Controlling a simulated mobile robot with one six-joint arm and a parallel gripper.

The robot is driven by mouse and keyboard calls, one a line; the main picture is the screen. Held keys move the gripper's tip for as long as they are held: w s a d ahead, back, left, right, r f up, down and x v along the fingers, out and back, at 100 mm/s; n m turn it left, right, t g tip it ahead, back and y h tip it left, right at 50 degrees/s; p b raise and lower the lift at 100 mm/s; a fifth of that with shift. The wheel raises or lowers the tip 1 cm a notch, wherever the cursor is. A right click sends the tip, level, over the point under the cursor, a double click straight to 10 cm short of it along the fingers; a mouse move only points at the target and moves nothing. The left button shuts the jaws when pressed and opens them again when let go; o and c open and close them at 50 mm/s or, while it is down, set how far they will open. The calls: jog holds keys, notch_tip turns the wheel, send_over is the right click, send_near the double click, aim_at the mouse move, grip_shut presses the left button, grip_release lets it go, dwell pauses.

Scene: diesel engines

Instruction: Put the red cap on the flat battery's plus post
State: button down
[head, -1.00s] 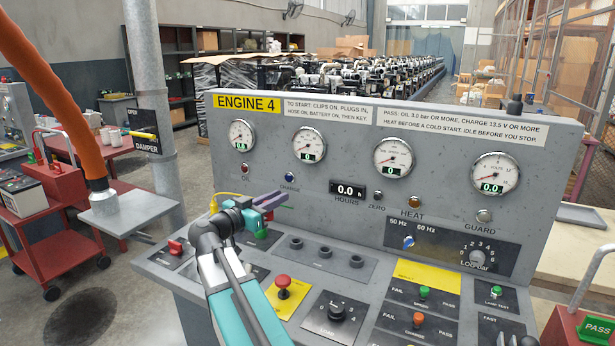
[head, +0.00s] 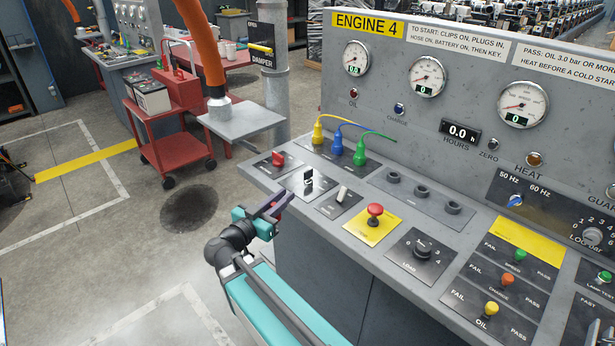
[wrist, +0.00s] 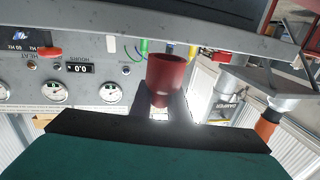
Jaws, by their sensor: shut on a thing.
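My gripper (head: 276,208) is in front of the left front corner of the grey engine console, fingers pointing up and right. In the wrist view, the red cap (wrist: 167,78), an open-ended cup shape, is held between its fingertips. In the head view the cap cannot be made out at the fingertips. A battery (head: 149,96) with a white body and dark top sits on a red cart at the left, well away from my gripper. I cannot tell from here whether it is the flat one, and its posts are too small to tell apart.
The red cart (head: 168,148) also carries a red box (head: 177,89). A grey pole (head: 275,100) and a small grey shelf (head: 243,122) under an orange hose (head: 203,50) stand between it and the console (head: 300,245). The floor at the lower left is open.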

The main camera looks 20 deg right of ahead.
jog(key=s+a+f+n+t, duration=0.1)
jog(key=a+f, duration=0.2)
jog(key=a, duration=0.2)
jog(key=shift+s+a+y, duration=0.2)
jog(key=shift+s+y, duration=0.1)
jog(key=shift+y, duration=0.1)
